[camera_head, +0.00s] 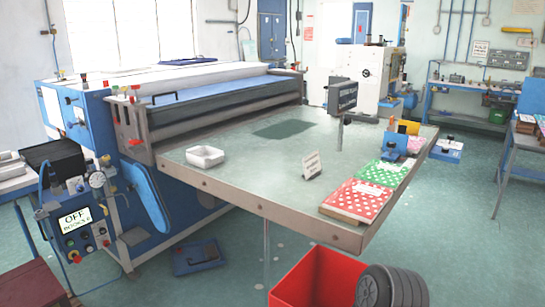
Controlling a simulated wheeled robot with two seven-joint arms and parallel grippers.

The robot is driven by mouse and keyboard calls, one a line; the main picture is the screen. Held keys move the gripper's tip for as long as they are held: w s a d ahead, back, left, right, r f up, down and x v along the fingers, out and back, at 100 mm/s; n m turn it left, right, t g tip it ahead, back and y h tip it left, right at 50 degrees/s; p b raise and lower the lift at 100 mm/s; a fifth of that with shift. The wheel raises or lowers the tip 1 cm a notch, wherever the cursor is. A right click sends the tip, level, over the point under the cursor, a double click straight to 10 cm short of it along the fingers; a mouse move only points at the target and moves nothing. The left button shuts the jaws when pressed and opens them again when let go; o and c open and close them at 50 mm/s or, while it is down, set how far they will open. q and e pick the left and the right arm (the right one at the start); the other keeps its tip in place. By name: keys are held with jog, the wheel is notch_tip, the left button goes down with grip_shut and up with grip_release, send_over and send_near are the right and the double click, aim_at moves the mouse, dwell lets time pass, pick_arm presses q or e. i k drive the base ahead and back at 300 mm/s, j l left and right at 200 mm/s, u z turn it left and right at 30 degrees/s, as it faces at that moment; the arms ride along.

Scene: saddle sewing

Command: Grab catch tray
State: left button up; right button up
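A small white open tray (205,157), which looks like the catch tray, sits upright on the left part of the grey-green machine table (250,180). It stands in front of the machine's roller section and looks empty. Nothing is touching it. Neither of my grippers shows in the head view.
Red (357,202) and green (380,174) dotted stacks lie along the right edge. A dark screen (342,96) stands at the back. A red bin (300,283) and a dark ribbed object (395,288) are below the front edge.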

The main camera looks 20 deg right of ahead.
aim_at(205, 157)
jog(key=i+z, duration=0.1)
jog(key=z, duration=0.9)
jog(key=i+j+z, duration=0.15)
jog(key=j+z, duration=0.6)
jog(key=j, duration=0.3)
jog(key=j+z, duration=0.4)
jog(key=j, duration=0.2)
jog(key=j+z, duration=0.1)
jog(key=j, duration=1.25)
jog(key=k+j+z, duration=0.15)
jog(key=j, duration=1.2)
